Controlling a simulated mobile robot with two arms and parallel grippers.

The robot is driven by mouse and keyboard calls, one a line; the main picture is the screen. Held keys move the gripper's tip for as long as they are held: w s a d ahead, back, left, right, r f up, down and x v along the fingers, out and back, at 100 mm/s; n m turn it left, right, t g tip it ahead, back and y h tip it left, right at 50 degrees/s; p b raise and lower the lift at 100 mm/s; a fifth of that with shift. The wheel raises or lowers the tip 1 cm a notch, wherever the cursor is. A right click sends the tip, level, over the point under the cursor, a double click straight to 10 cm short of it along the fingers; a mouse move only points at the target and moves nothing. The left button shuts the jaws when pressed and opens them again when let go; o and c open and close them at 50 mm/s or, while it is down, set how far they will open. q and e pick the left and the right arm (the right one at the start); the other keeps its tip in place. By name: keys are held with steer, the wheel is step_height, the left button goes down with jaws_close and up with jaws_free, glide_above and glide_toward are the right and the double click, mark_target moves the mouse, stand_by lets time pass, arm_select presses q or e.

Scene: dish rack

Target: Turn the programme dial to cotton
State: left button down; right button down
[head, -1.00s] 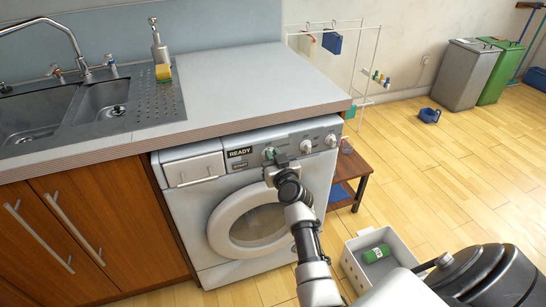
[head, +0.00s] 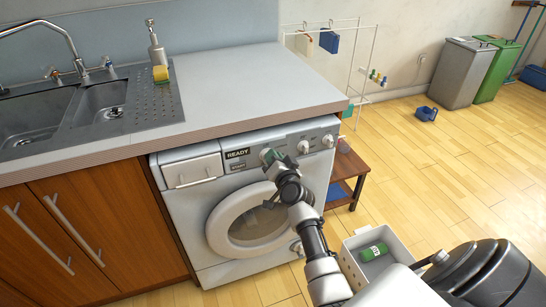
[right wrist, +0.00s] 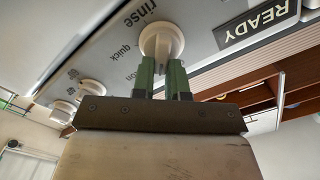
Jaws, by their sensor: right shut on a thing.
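The white washing machine (head: 190,228) stands under the counter. Its programme dial (right wrist: 161,40) is a round white knob, close up in the right wrist view, with "rinse" and "quick" printed beside it. My right gripper (right wrist: 161,66) is shut on the dial with its green fingers, one on either side of the grip. In the head view my right gripper (head: 269,155) covers most of the dial. The dial's pointer and the "cotton" mark cannot be made out. The display (head: 237,153) reads READY. My left gripper is not in view.
Two more knobs (head: 303,147) (head: 328,140) sit right of the dial on the panel. The counter edge (head: 250,125) overhangs above. A small wooden table (head: 347,165) stands right of the machine. A white bin (head: 350,262) with a green can is on the floor.

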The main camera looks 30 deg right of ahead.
steer(key=shift+s+d+f+m, duration=0.1)
steer(key=shift+d+f+m, duration=0.05)
steer(key=shift+m, duration=0.75)
steer(key=shift+d+f+m, duration=0.1)
steer(key=shift+m, duration=0.8)
steer(key=c, duration=1.1)
jaws_free()
steer(key=shift+c, duration=0.2)
steer(key=v, duration=1)
steer(key=shift+s+a+p, duration=0.2)
steer(key=shift+s+p, duration=0.15)
steer(key=shift+f, duration=0.1)
